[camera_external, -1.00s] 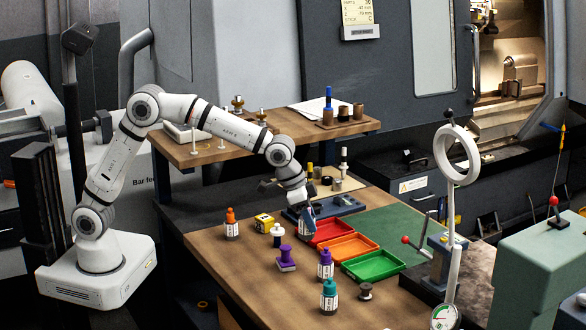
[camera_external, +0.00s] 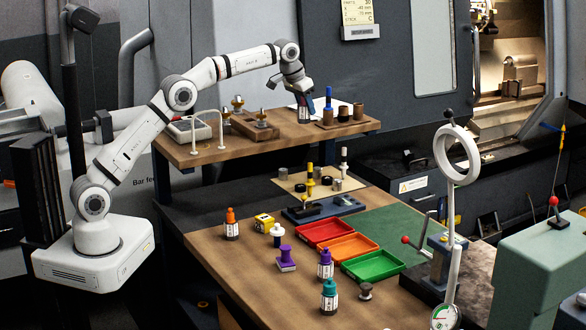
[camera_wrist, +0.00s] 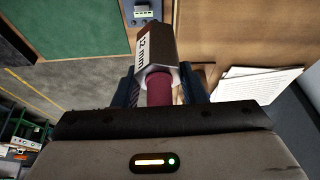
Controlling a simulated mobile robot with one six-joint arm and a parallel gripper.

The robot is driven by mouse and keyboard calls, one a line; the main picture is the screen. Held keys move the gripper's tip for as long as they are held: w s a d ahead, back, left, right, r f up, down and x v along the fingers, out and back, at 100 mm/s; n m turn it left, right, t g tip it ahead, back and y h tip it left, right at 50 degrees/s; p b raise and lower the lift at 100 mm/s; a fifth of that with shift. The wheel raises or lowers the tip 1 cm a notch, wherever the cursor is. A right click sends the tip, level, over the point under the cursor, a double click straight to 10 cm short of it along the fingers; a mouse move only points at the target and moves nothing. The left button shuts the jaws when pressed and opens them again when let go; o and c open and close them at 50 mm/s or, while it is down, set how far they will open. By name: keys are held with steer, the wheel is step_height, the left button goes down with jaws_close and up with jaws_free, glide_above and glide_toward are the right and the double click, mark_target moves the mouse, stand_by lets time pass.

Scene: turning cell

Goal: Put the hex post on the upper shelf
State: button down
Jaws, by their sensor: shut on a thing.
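The hex post (camera_wrist: 158,45) is a grey metal hexagonal piece with a white "12 mm" label and a dark red neck. My gripper (camera_wrist: 160,88) is shut on the neck in the wrist view. In the external view my gripper (camera_external: 303,97) points down over the upper shelf (camera_external: 240,143), a brown wooden board. The post's labelled lower part (camera_external: 304,114) shows beneath the fingers. I cannot tell whether its foot touches the board.
On the shelf, a block with a blue-topped piece and brown cylinders (camera_external: 343,113) stands close right of the post. Brass-knobbed parts (camera_external: 262,117) stand to its left. White paper (camera_wrist: 258,84) lies nearby. Red, orange and green trays (camera_external: 372,266) sit on the lower bench.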

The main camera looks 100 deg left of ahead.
steer(key=s+a+r+n+p, duration=0.15)
steer(key=s+a+r, duration=0.25)
steer(key=s+a, duration=0.45)
steer(key=shift+g+y, duration=0.3)
steer(key=shift+y, duration=0.1)
steer(key=shift+s+d+f+b, duration=0.15)
steer(key=shift+f+b, duration=0.5)
steer(key=shift+f, duration=1.8)
steer(key=shift+s+f+b, duration=0.25)
steer(key=shift+f+b, duration=0.4)
steer(key=shift+f, duration=1.75)
steer(key=shift+f, duration=0.15)
steer(key=c, duration=0.9)
jaws_free()
